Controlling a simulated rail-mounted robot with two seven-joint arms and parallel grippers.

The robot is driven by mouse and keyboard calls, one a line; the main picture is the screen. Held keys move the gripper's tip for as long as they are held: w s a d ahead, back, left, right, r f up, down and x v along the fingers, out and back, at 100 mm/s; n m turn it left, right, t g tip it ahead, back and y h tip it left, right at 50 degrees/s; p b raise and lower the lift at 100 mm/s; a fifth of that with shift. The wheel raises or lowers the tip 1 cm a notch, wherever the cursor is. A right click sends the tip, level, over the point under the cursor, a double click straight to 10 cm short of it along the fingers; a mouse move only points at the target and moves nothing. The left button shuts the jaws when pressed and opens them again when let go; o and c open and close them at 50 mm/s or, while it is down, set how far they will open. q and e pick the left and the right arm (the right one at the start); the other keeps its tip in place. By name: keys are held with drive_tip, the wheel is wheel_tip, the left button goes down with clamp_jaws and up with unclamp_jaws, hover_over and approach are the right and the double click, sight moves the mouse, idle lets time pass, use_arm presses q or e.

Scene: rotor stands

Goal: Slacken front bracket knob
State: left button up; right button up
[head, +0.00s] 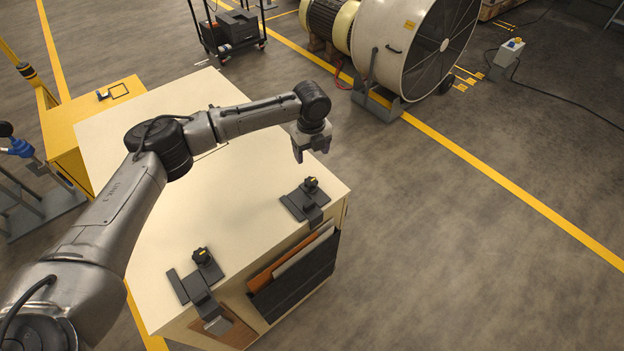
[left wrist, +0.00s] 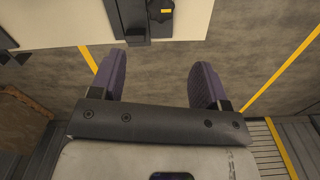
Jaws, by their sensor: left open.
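Two dark brackets sit along the edge of the pale-topped workbench, each with a black knob bearing a yellow mark. The far bracket (head: 294,207) has its knob (head: 311,183) upright near the right corner. The near bracket (head: 178,287) has its knob (head: 201,256) at the lower edge. The picture does not label which one is the front bracket. My left gripper (head: 312,152) is open and empty, pointing down above and behind the far knob. In the left wrist view, a bracket knob (left wrist: 160,9) shows at the top, ahead of the spread purple-padded fingers (left wrist: 157,76) and apart from them.
The workbench top (head: 235,195) is otherwise mostly clear. A dark side pocket (head: 295,280) holding flat boards hangs below the brackets. A yellow cabinet (head: 72,126) adjoins the bench at left. A large drum fan (head: 415,45) stands beyond; open floor lies to the right.

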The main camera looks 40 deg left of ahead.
sight(311, 182)
use_arm(q)
wheel_tip(311, 182, down, 13)
drive_tip(key=shift+f, duration=0.15)
idle(0.4)
drive_tip(key=shift+c, duration=0.3)
drive_tip(key=c, duration=0.9)
drive_tip(key=shift+o, duration=0.2)
